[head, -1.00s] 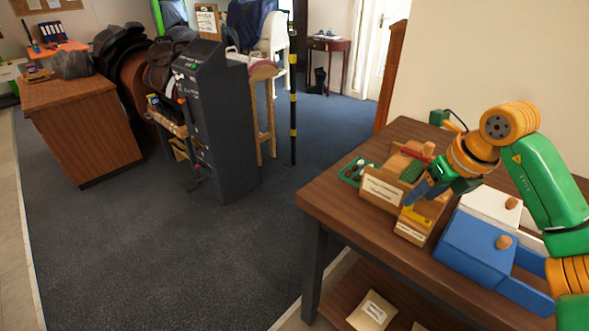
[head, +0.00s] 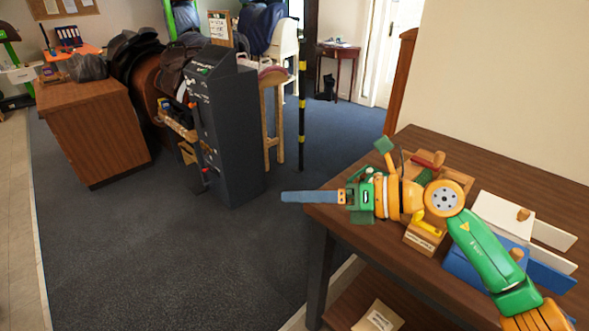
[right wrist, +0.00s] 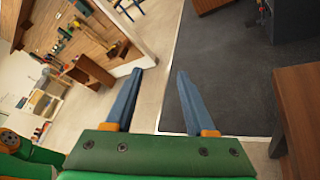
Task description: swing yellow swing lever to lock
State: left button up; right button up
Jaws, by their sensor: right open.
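The yellow swing lever (head: 427,228) is on a small wooden block fixture (head: 424,243) with a pale label, on the dark wooden table. My right wrist covers its upper side, so I cannot tell whether it is locked. My right gripper (head: 283,197) points left, with its blue fingers out past the table's left edge, well away from the lever. In the right wrist view the fingers (right wrist: 158,75) are apart with nothing between them. My left gripper is not in view.
A wooden holder with a red-handled item (head: 428,160) is behind my wrist. A grey cabinet (head: 228,140) stands left across open floor.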

notch_tip(320, 180, up, 6)
jog(key=a+m+t+y, duration=0.2)
jog(key=m+t+y, duration=0.2)
jog(key=m, duration=0.3)
jog(key=shift+s+r+t+y, duration=0.15)
jog(key=shift+s+t+y, duration=0.25)
jog(key=shift+t, duration=0.5)
